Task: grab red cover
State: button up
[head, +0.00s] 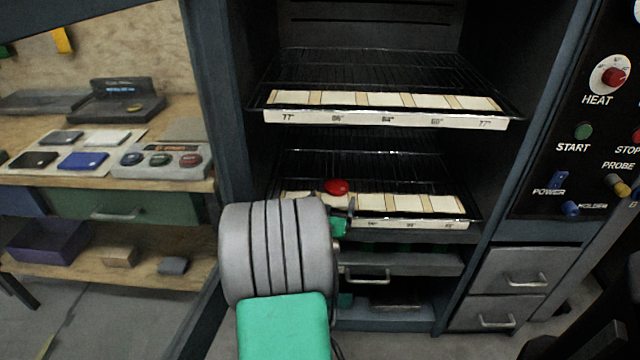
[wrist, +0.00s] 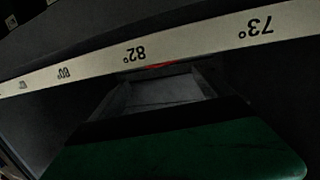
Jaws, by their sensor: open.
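The red cover (head: 337,187) is a small, round, glossy red piece on the lower wire rack (head: 400,180), towards its front left. In the wrist view only a thin red sliver (wrist: 160,66) shows, behind the label strip and close to the 82° mark. My gripper (head: 348,212) is mostly hidden behind my grey and green arm in the head view. Its visible end is just below and in front of the red cover, near the rack's front edge. It is open, and nothing shows held in it. I cannot tell whether it touches the rack.
An upper wire rack (head: 385,75) spans the dark cabinet above. A drawer (head: 400,263) lies below the lower rack. A control panel (head: 580,120) stands at the right. A wooden bench (head: 190,113) with several small devices is at the left, beyond the cabinet's side post.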

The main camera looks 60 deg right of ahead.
aim_at(335, 189)
jog(key=x, duration=0.3)
jog(key=b+x, duration=0.1)
jog(key=x, duration=0.3)
jog(key=shift+w+d+f, duration=0.1)
jog(key=shift+w+f, duration=0.1)
jog(key=shift+f, duration=0.05)
jog(key=shift+w+d+r, duration=0.1)
jog(key=shift+d, duration=0.15)
jog(key=shift+c, duration=0.5)
jog(key=c, duration=1.6)
